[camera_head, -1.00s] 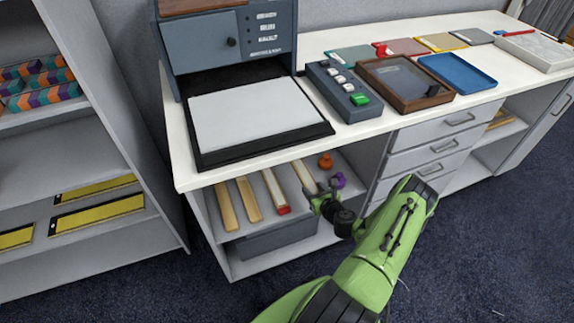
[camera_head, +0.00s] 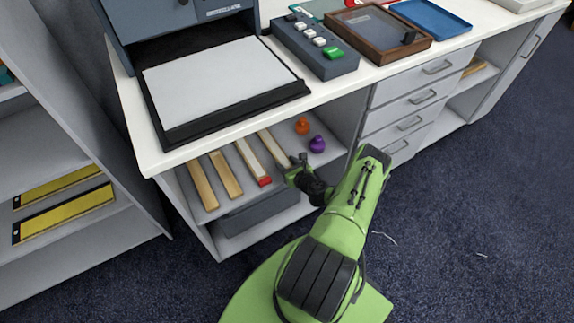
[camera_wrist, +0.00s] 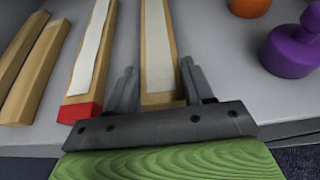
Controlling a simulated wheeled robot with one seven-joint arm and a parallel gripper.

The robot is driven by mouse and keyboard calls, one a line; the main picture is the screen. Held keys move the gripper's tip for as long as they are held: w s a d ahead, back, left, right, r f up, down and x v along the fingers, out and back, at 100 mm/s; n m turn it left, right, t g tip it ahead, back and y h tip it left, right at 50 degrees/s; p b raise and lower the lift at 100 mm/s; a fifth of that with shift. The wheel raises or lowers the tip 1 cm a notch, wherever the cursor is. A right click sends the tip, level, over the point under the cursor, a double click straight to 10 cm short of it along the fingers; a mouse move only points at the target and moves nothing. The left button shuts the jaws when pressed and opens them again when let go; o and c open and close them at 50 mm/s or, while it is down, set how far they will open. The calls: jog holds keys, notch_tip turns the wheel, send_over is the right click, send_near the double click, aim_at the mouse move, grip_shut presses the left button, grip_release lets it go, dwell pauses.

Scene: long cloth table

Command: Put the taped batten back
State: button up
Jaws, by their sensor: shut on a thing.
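My gripper (camera_head: 293,164) is shut on a wooden batten (camera_head: 274,149) with a pale strip along its top, at its near end. In the wrist view the held batten (camera_wrist: 158,45) runs straight away between the two fingers (camera_wrist: 160,85). It lies over the open shelf under the table; I cannot tell whether it touches the shelf. To its left lies another batten (camera_head: 250,160) with a pale strip and a red end, close by and roughly parallel. Farther left lie two plain wooden battens (camera_head: 225,174) (camera_head: 200,187).
An orange piece (camera_head: 302,125) and a purple knobbed piece (camera_head: 317,144) stand right of the held batten. The tabletop (camera_head: 147,150) overhangs the shelf. A grey bin (camera_head: 255,213) sits below, and drawers (camera_head: 410,97) are to the right.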

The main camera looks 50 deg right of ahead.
jog(key=o, duration=1.2)
jog(key=shift+s+r, duration=0.1)
jog(key=p+v, duration=0.4)
jog(key=v, duration=0.8)
jog(key=shift+p, duration=0.4)
